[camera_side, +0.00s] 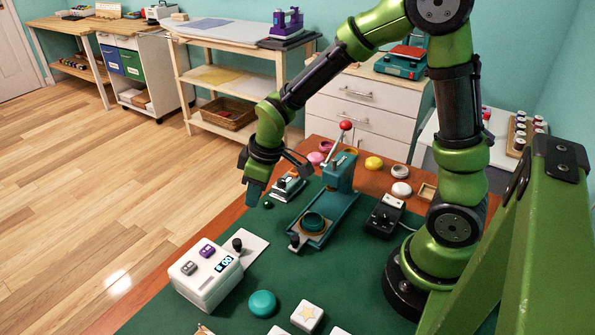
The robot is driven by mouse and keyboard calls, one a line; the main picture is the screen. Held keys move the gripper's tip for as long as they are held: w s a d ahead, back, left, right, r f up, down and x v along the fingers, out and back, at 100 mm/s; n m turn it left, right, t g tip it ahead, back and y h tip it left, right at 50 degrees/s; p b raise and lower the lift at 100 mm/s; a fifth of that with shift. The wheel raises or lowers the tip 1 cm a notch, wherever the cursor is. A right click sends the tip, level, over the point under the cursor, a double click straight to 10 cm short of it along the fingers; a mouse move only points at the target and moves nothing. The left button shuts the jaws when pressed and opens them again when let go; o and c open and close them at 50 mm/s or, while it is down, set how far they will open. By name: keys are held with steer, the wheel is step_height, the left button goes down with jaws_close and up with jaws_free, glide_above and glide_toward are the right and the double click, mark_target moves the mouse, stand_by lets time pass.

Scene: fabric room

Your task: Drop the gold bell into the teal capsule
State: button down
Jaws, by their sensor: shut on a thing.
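My gripper (254,198) points down at the left of the green mat, behind the white box and left of the teal lever press. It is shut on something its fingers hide. No gold bell can be made out. A smooth teal dome (262,303) lies on the mat near the front. I cannot tell which of these is the teal capsule.
The teal press (340,175) has a red-knobbed lever. A white box (207,276) with a display, a black dial box (384,216) and a star-marked white block (307,316) stand on the green mat (330,275). Pink, yellow and white round pieces lie at the back.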

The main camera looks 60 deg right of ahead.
step_height(320, 180, up, 2)
steer(key=d, duration=0.1)
steer(key=n+g+y, duration=0.2)
steer(key=n+g, duration=0.1)
steer(key=n, duration=0.9)
glide_above(314, 222)
steer(key=shift+f, duration=2.7)
steer(key=c, duration=0.9)
jaws_free()
steer(key=shift+c, duration=0.2)
